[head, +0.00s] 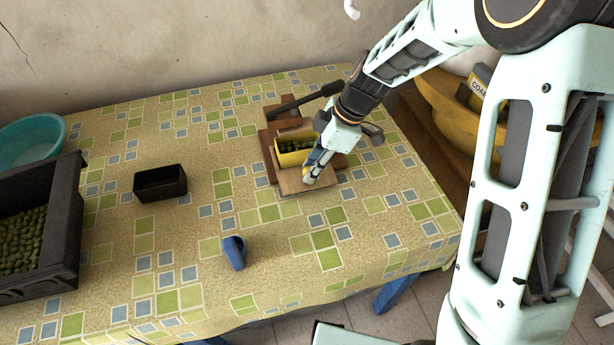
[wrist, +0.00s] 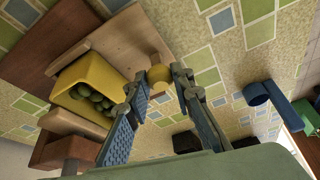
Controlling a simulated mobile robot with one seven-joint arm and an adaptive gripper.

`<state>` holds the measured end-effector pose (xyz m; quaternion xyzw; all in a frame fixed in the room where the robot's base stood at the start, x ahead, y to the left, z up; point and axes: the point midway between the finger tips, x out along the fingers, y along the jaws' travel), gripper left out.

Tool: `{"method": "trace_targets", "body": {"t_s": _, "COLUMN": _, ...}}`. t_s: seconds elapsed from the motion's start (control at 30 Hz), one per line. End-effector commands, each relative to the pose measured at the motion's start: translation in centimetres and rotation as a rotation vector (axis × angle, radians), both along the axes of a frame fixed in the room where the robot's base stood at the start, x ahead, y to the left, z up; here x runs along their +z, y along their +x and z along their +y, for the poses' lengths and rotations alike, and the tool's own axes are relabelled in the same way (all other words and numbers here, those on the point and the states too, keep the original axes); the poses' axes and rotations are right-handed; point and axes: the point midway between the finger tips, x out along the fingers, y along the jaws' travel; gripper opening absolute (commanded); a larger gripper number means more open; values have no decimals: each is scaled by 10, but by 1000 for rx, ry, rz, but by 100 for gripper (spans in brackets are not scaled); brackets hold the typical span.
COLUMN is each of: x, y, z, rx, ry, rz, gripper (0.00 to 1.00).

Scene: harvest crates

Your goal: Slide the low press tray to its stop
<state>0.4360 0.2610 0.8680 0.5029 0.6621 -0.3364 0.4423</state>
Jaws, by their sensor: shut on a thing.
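The low press tray is a light wooden board (head: 290,184) at the near side of a reddish-brown wooden press (head: 272,165); it also shows in the wrist view (wrist: 125,42). A yellow box (head: 283,159) of green olives (head: 295,146) sits on it, and shows in the wrist view (wrist: 72,76). My gripper (head: 309,180) is at the tray's near right edge. The tray's stop cannot be made out.
A dark lever (head: 312,99) spans the press top. A yellow container (head: 445,115) is at right. The tablecloth before the tray is clear.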

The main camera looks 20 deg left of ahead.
Motion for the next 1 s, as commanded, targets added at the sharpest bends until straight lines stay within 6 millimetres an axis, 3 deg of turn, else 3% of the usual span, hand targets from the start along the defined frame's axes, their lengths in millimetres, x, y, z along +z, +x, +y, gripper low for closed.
{"method": "trace_targets", "body": {"t_s": 1.0, "x": 1, "y": 36, "z": 22, "rx": -2, "ry": 2, "rz": -3, "gripper": 0}}
